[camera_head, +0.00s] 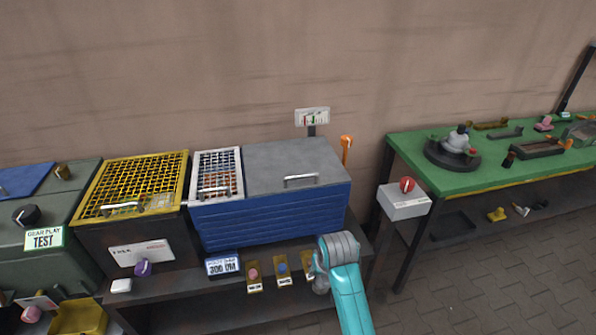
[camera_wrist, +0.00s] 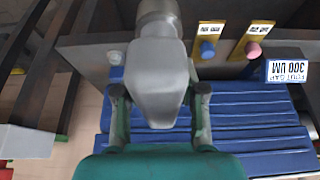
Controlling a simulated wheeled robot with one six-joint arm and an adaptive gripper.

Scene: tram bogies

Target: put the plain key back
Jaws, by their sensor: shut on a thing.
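My gripper (camera_wrist: 160,92) is shut on a grey, blocky thing (camera_wrist: 158,45), which I take to be the plain key; no coloured knob shows on it. It fills the middle of the wrist view and hides what lies behind it. In the head view my gripper (camera_head: 318,272) is at the front of the shelf, beside a third yellow holder (camera_head: 307,262) that is partly covered. Two other yellow holders carry keys with a pink knob (camera_head: 253,274) and a blue knob (camera_head: 282,268). I cannot tell whether the held key touches the third holder.
A blue chest (camera_head: 275,215) with a grey lid stands behind the holders. A "300 UM" sign (camera_head: 222,266) is left of them. A white box with a red knob (camera_head: 405,203) hangs at the green table (camera_head: 500,178) on the right. Open floor (camera_head: 470,280) lies at the lower right.

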